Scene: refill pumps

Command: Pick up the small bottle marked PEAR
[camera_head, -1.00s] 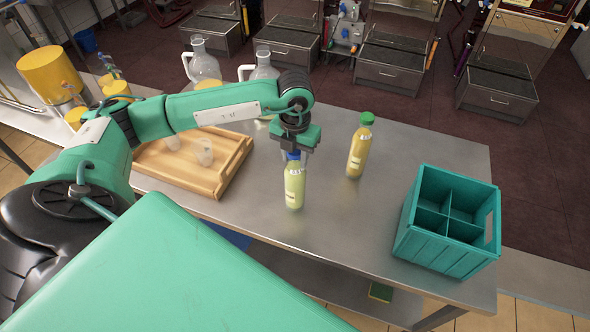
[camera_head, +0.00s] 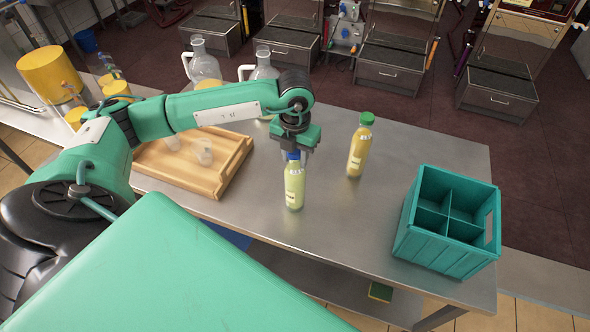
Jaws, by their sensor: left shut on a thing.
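A small bottle with pale green-yellow contents and a blue cap (camera_head: 294,184) stands upright on the steel table. Its label is too small to read. My left gripper (camera_head: 294,152) points down over it and is shut on its cap end. A second small bottle with orange-yellow contents and a green cap (camera_head: 359,148) stands upright to the right and a little farther back; its label is also unreadable. My right gripper is not in view.
A teal crate with compartments (camera_head: 428,243) stands at the table's right end; the compartments I see look empty. A wooden tray (camera_head: 190,181) with glasses lies at the left. Two glass jugs (camera_head: 204,66) stand behind my left arm. The table (camera_head: 340,225) is clear between bottles and crate.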

